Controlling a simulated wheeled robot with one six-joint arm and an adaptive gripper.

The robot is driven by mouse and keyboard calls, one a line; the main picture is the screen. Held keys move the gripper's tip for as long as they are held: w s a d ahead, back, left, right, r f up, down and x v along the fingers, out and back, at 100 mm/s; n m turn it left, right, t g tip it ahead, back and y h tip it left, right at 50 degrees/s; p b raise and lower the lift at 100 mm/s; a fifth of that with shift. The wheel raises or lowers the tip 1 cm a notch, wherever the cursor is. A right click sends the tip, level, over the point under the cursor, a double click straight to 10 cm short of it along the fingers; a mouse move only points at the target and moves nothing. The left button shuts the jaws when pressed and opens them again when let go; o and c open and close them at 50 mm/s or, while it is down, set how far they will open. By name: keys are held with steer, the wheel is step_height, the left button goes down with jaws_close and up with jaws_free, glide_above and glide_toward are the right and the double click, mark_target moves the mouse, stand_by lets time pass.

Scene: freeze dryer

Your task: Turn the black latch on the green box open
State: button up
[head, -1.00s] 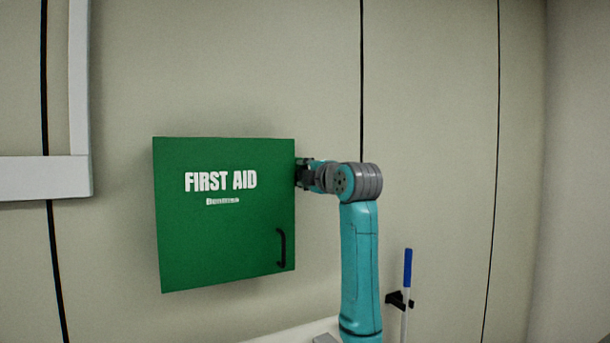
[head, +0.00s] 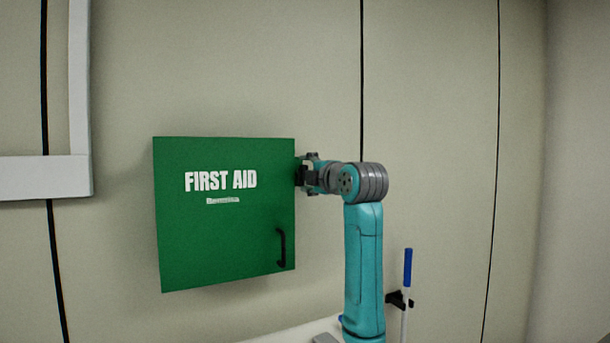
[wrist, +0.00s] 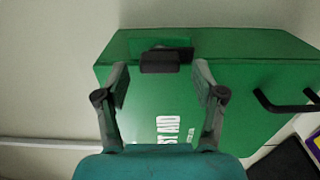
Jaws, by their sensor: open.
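The green first aid box (head: 215,240) hangs on the wall in the head view, its door shut. It also fills much of the wrist view (wrist: 255,110). The black latch (wrist: 160,62) sits on the box's side face in the wrist view, on a green mount. My gripper (wrist: 160,75) is open, with one finger on each side of the latch; I cannot tell whether either touches it. In the head view my gripper (head: 303,173) is at the box's right edge, where the latch is hard to make out.
A black handle (head: 281,248) sticks out of the door's lower right and shows at the right in the wrist view (wrist: 285,102). A blue-handled rod (head: 407,268) stands in a black wall holder to the right. A white frame (head: 78,120) is at left.

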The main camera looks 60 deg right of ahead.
steer(key=v, duration=1)
steer(key=shift+s, duration=0.2)
steer(key=shift+a+f, duration=0.15)
